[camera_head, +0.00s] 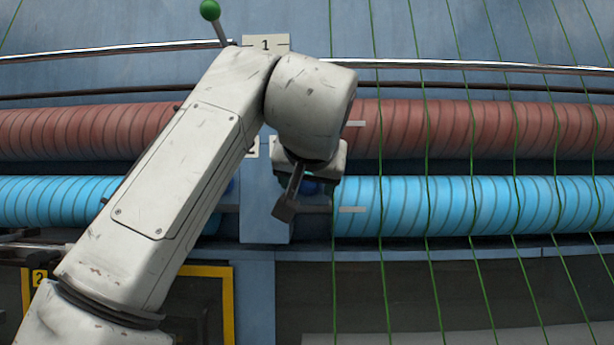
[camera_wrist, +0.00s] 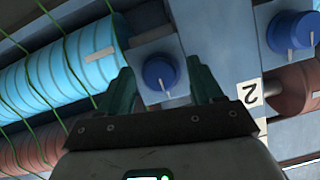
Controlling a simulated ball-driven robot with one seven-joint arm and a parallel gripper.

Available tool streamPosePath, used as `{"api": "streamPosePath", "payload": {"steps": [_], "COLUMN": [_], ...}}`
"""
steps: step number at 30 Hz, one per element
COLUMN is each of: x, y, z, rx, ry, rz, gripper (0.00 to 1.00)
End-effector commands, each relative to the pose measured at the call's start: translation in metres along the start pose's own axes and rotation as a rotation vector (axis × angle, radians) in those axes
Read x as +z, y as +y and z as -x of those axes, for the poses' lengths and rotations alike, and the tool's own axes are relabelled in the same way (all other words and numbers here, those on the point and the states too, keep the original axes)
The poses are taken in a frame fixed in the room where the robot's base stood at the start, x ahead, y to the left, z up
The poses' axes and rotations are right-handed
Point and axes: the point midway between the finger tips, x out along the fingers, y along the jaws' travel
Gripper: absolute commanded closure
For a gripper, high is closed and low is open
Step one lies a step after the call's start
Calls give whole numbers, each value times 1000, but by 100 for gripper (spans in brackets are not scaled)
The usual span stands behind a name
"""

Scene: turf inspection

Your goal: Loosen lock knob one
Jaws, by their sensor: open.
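A round blue knob (camera_wrist: 158,77) with a pale pointer line sits on a blue-grey bracket (camera_wrist: 150,45) beside the cyan roller in the wrist view. My gripper (camera_wrist: 161,82) is open, with one finger on each side of this knob and visible gaps. I cannot tell whether the fingertips reach its depth. A second blue knob (camera_wrist: 291,32) is at the upper right, past a plate marked 2 (camera_wrist: 250,94). In the head view my gripper (camera_head: 300,200) hangs in front of the bracket and largely hides a blue knob (camera_head: 312,187). A plate marked 1 (camera_head: 265,44) is above. No number shows on either knob.
A red-brown roller (camera_head: 450,128) lies above the cyan roller (camera_head: 480,205), with green cords (camera_head: 425,150) across both. A metal rail (camera_head: 460,65) and a green-ended lever (camera_head: 210,10) are above. A yellow frame (camera_head: 228,300) is at lower left.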

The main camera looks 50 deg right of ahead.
Motion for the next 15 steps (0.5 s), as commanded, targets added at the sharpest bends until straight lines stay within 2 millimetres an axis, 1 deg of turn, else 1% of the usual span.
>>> {"api": "streamPosePath", "payload": {"steps": [1, 2, 15], "x": [0, 0, 0], "y": [0, 0, 0], "z": [0, 0, 0], "rx": [0, 0, 0], "ry": [0, 0, 0], "rz": [0, 0, 1], "gripper": [37, 40, 82]}}
